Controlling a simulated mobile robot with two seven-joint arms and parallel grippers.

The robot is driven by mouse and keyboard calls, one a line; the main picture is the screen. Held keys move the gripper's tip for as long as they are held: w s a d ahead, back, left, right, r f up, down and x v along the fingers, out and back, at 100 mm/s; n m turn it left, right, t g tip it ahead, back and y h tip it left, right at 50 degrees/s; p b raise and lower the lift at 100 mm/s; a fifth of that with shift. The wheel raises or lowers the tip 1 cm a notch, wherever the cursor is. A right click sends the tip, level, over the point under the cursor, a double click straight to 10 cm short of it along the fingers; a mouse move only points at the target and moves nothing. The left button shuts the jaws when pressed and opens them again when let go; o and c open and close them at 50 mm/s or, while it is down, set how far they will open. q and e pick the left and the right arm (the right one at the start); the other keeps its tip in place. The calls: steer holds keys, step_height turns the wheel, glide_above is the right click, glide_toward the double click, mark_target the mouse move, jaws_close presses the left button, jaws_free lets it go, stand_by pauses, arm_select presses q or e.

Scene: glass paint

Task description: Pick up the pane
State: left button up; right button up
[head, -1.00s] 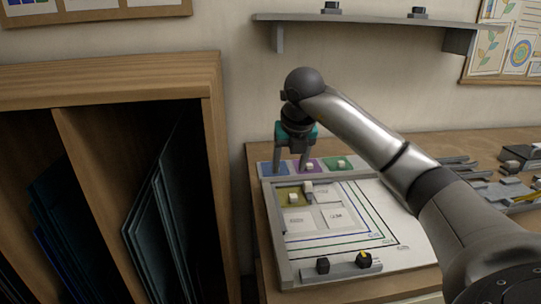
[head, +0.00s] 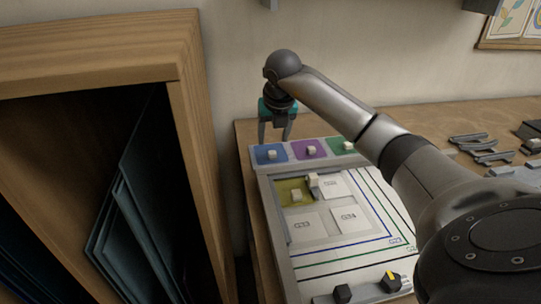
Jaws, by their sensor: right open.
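Small coloured panes, each with a pale knob, lie in a row at the back of the work board: a blue pane (head: 262,158), a purple pane (head: 302,154) and a green pane (head: 338,149). An olive-yellow pane (head: 285,193) with a pale knob lies in the top left cell of the board (head: 360,262). My right gripper (head: 275,139) is open and empty, fingers pointing down. Its fingertips show just above the blue pane's knob in the picture and look apart from it. I cannot tell their exact height. My left gripper is not in view.
A wooden rack (head: 185,130) with dark bluish glass sheets (head: 143,235) stands at the left. Grey tools (head: 470,140) lie on the bench at the right. Two dark knobs, one with a yellow mark (head: 390,280), sit on the board's front strip. My right arm crosses the board's right side.

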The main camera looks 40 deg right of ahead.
mark_target(272, 153)
steer(key=shift+d+b+x, duration=0.15)
steer(key=shift+b+x, duration=0.2)
steer(key=shift+x, duration=1.65)
steer(key=shift+d+b+x, duration=0.15)
steer(key=shift+b+x, duration=0.15)
steer(key=shift+x, duration=1.7)
steer(key=shift+w+r, duration=0.1)
steer(key=shift+r, duration=0.05)
jaws_close()
